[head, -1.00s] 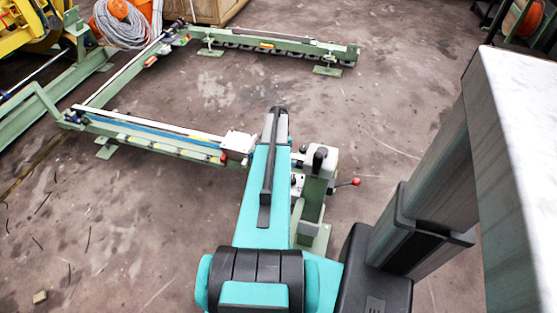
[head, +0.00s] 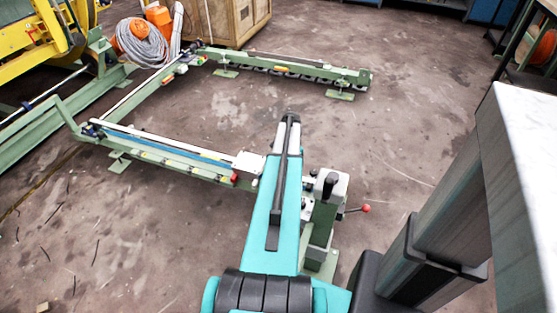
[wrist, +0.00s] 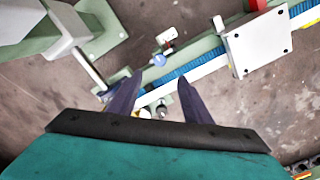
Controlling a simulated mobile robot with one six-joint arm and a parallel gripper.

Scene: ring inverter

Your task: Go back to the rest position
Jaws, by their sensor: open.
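My gripper (wrist: 157,80) is open and empty in the wrist view, its two dark fingers spread apart. The fingertips appear over or near a green rail with a blue strip and white edge (wrist: 205,63); I cannot tell the height between them. A white square plate (wrist: 258,42) sits on the rail to the right of the fingers. The white plate also shows in the head view (head: 247,162), left of my arm.
A green post with a black knob (head: 330,187) and a red-tipped lever (head: 364,209) stands right of my arm. A far green rail (head: 290,68), a wooden crate (head: 228,20) and a coiled hose (head: 140,42) lie beyond. Floor between the rails is clear.

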